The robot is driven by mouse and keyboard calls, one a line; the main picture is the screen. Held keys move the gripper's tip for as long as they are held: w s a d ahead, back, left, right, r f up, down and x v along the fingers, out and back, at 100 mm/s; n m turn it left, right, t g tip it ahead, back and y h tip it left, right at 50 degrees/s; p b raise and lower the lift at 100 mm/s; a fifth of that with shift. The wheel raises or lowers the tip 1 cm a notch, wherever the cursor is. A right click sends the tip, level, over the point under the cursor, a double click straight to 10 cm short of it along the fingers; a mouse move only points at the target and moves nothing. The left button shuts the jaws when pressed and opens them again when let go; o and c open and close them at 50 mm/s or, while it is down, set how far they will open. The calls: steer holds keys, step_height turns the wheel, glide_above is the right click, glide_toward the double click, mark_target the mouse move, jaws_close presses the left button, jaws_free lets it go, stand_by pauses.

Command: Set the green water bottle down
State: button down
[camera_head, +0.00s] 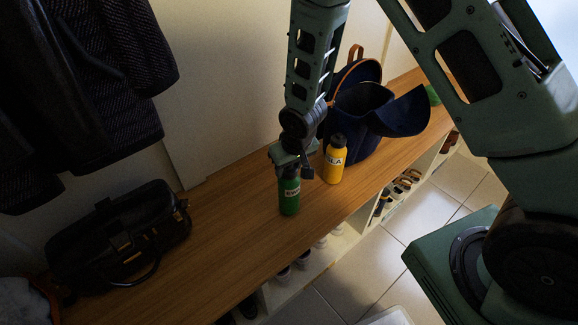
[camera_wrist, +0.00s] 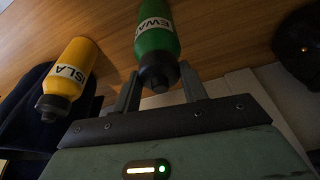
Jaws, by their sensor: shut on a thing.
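The green water bottle (camera_head: 289,197), labelled "EWA", is upright at the front part of the wooden bench top. Its base looks at or very near the wood; I cannot tell whether it touches. My gripper (camera_head: 291,172) is above it, shut on its upper end. In the wrist view the green bottle (camera_wrist: 156,35) shows its dark cap between the two fingers of my gripper (camera_wrist: 160,82). The bench (camera_head: 235,212) runs diagonally across the head view.
A yellow bottle (camera_head: 335,160), labelled "ISLA", stands close right of the green one. Behind it is an open navy backpack (camera_head: 355,125). A black bag (camera_head: 120,235) sits at left. Cubbies with shoes (camera_head: 305,258) lie under the front edge. Bench between bag and bottle is clear.

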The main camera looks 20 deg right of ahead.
steer(key=shift+r, duration=0.1)
steer(key=c, duration=0.8)
jaws_free()
steer(key=a+p+v, duration=0.1)
steer(key=p+v, duration=0.1)
steer(key=v, duration=0.9)
steer(key=s+a+r+n+g, duration=0.1)
steer(key=s+r, duration=0.5)
steer(key=s, duration=0.6)
steer(key=s+a+r+n+g, duration=0.2)
steer(key=s+a+r+n, duration=0.2)
steer(key=s+r, duration=0.3)
steer(key=s, duration=0.5)
steer(key=shift+r+n, duration=0.25)
steer(key=shift+n, duration=0.15)
